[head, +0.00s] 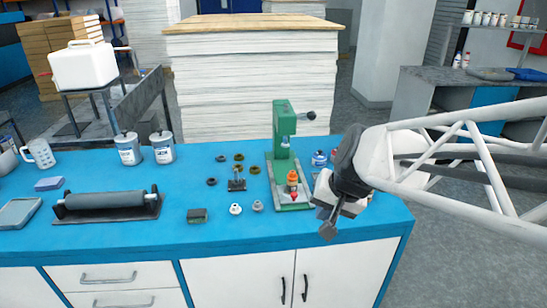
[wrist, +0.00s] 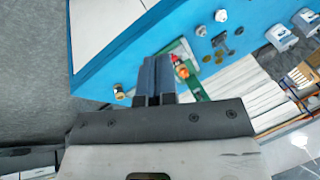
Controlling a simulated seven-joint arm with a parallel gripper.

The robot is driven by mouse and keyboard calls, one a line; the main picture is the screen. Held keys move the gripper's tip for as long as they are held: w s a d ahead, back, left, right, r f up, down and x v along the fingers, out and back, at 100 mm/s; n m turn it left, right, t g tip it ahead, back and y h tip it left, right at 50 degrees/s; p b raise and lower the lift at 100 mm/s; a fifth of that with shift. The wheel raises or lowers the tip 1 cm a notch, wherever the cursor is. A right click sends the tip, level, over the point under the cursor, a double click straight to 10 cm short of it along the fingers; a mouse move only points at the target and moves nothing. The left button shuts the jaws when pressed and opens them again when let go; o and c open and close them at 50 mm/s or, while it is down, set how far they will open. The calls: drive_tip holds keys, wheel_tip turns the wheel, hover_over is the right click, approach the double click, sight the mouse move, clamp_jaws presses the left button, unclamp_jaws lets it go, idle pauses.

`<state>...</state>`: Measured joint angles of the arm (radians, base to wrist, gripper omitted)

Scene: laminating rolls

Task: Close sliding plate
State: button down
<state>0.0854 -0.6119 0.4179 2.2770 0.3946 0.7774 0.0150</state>
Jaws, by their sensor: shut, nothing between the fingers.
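A green press (head: 281,125) stands on the right part of the blue table, with a black lever knob at its top. Its green base (head: 276,180) reaches toward the table's front and carries a light grey plate; I cannot tell surely whether this is the sliding plate, or its state. An orange-and-red piece (head: 292,181) stands upright on the base; it also shows in the wrist view (wrist: 182,68). My gripper (head: 328,230) is shut and empty, right of the base near the table's front edge. In the wrist view my fingers (wrist: 156,64) hide part of the base.
A roller on a black tray (head: 106,203) lies farther left. Two cans (head: 162,147) stand behind. The blue table (head: 330,220) has free room at its front.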

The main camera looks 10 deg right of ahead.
drive_tip(key=w+d+f+m+t, duration=0.1)
drive_tip(key=w+d+f+m, duration=0.1)
drive_tip(key=w, duration=0.4)
drive_tip(key=w+d+f+m+t, duration=0.1)
drive_tip(key=w+d+f+m, duration=0.1)
drive_tip(key=w+f, duration=0.4)
drive_tip(key=w+d+f+m+t+y, duration=0.1)
drive_tip(key=w+d+f+m, duration=0.1)
drive_tip(key=w+f+m, duration=0.2)
drive_tip(key=w, duration=0.2)
drive_tip(key=shift+w+d+m+t, duration=0.3)
drive_tip(key=shift+w+d, duration=0.1)
drive_tip(key=shift+f, duration=0.1)
approach(295, 199)
wheel_tip(295, 199, down, 4)
drive_tip(key=shift+s+r, duration=0.1)
drive_tip(key=shift+w+a, duration=0.35)
drive_tip(key=shift+w, duration=0.45)
drive_tip(key=shift+w+a+f, duration=0.1)
drive_tip(key=shift+w+a, duration=0.15)
drive_tip(key=shift+w, duration=0.25)
drive_tip(key=shift+w+a+f, duration=0.15)
drive_tip(key=shift+w+a, duration=0.1)
drive_tip(key=shift+w, duration=0.2)
drive_tip(key=shift+w, duration=0.15)
